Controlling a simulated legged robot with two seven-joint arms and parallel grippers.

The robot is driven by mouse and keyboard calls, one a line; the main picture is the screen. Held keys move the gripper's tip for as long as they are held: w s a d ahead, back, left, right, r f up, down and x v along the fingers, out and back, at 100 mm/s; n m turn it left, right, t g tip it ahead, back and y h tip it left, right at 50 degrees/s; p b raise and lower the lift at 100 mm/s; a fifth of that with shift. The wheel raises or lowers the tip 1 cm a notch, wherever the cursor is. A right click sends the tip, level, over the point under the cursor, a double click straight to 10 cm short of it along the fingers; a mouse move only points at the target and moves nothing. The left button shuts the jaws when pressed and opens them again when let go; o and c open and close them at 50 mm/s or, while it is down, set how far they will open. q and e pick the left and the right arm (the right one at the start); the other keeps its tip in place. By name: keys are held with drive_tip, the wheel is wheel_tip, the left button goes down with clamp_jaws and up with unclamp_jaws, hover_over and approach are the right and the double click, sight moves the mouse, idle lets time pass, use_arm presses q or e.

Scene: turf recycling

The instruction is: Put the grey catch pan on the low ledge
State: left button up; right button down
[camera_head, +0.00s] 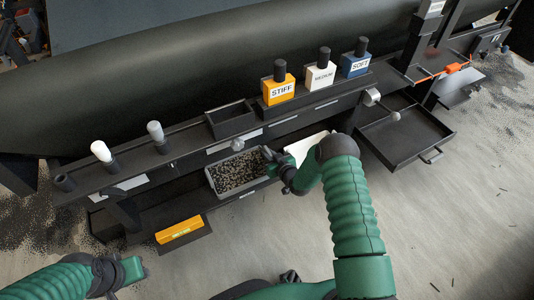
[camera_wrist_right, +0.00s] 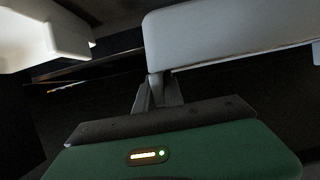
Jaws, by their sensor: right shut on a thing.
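The grey catch pan (camera_head: 212,184) is full of dark and pale granules and sits just in front of the bench's middle, above or on the low ledge (camera_head: 150,217). I cannot tell whether it touches the ledge. My right gripper (camera_head: 271,164) is shut on the pan's right end. In the right wrist view, the fingers (camera_wrist_right: 157,92) meet the underside edge of a pale grey wall (camera_wrist_right: 235,35), likely the pan. My left gripper (camera_head: 133,270) is low at the left, away from the pan; its fingers are not clear.
Yellow, white and blue blocks marked STIFF (camera_head: 282,91), MEDIUM (camera_head: 319,77) and SOFT (camera_head: 354,66) stand on the upper shelf. An empty black tray (camera_head: 231,119) is beside them. An open drawer (camera_head: 405,140) juts out right.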

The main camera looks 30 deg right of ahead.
wheel_tip(320, 180, down, 8)
drive_tip(key=b, duration=0.6)
drive_tip(key=shift+s+f, duration=0.1)
drive_tip(key=shift+f, duration=0.2)
idle(0.3)
drive_tip(key=c, duration=1)
unclamp_jaws()
drive_tip(key=shift+c, duration=0.2)
